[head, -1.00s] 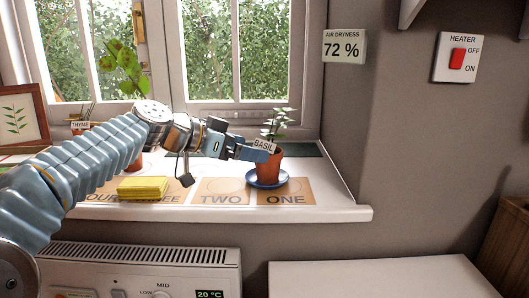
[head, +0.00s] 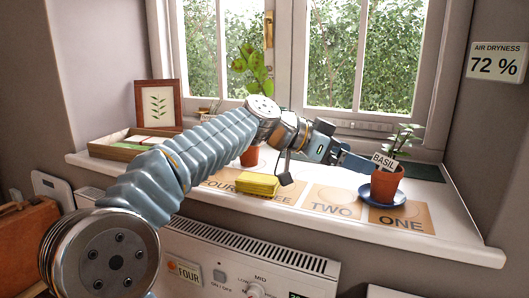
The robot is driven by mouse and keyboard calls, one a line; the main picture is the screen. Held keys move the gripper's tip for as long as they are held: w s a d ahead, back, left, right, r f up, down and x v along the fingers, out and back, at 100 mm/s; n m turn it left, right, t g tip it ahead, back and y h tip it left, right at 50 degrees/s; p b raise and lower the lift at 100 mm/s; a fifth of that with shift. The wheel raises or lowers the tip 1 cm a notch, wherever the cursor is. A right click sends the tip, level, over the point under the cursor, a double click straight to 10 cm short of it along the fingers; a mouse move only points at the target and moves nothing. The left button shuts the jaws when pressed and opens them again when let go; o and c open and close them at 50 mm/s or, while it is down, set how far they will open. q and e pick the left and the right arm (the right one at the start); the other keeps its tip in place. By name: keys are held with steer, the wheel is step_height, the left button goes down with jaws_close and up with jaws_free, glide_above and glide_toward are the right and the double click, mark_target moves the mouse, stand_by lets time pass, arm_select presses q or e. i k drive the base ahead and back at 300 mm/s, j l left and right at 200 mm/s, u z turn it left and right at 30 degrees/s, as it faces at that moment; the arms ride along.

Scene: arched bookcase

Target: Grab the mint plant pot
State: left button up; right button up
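No pot with a readable mint label is in view. A terracotta pot (head: 386,188) with a white BASIL label (head: 383,161) and a small green plant stands upright on a blue saucer (head: 394,199) at the right of the windowsill. My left gripper (head: 358,164) reaches to the left side of this pot, close to its rim. I cannot tell whether it touches the pot or how its fingers are set. Another terracotta pot (head: 249,157) with a leafy plant (head: 250,68) is partly hidden behind my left arm. My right gripper is not in view.
The sill (head: 450,238) has mats marked ONE (head: 402,223) and TWO (head: 337,207). A yellow block (head: 259,186) lies left of TWO. A framed leaf picture (head: 158,104) and a shallow box (head: 130,143) stand at the left. A heater (head: 230,250) is below.

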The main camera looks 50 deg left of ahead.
mark_target(249, 158)
steer(key=k, duration=1)
